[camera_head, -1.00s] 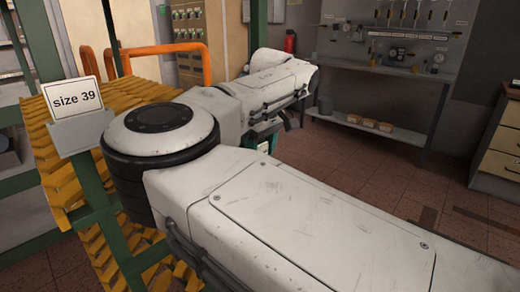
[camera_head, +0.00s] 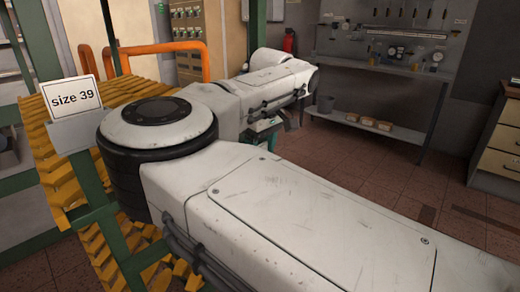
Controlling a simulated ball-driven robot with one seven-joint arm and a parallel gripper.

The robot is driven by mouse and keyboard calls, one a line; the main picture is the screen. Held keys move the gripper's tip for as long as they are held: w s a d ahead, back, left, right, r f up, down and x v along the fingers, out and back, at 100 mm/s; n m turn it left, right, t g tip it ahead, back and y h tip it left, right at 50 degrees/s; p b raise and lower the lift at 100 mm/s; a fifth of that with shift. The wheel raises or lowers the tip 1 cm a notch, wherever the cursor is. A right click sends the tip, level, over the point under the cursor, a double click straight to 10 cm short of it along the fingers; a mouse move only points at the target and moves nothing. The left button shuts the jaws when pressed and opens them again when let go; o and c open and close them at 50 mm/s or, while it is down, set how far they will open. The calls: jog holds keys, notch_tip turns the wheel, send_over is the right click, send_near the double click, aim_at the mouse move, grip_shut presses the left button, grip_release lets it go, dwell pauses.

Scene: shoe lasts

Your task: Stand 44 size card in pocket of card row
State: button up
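A white card reading "size 39" (camera_head: 72,97) stands upright in a grey pocket (camera_head: 78,133) on a green post at the left. No card reading 44 shows in this view. My own white arm fills the middle and lower right and hides much behind it. My gripper is not clearly in view; only a small dark and teal part shows beneath the far end of the arm, and its fingers cannot be made out.
Yellow-orange shoe lasts (camera_head: 62,185) lie in rows on the green rack (camera_head: 97,190) at the left, close to my arm. Orange rails (camera_head: 165,50) stand behind it. A grey workbench (camera_head: 375,125) with tools stands at the back. Open tiled floor (camera_head: 350,165) lies before it.

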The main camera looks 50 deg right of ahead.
jog(key=shift+f+b, duration=0.55)
jog(key=shift+f, duration=0.35)
dwell(0.8)
jog(key=shift+f, duration=0.35)
jog(key=shift+f+b, duration=0.7)
jog(key=shift+f, duration=0.15)
dwell(0.4)
jog(key=o, duration=1.1)
jog(key=shift+o, duration=0.5)
jog(key=shift+a, duration=0.1)
jog(key=shift+r, duration=0.1)
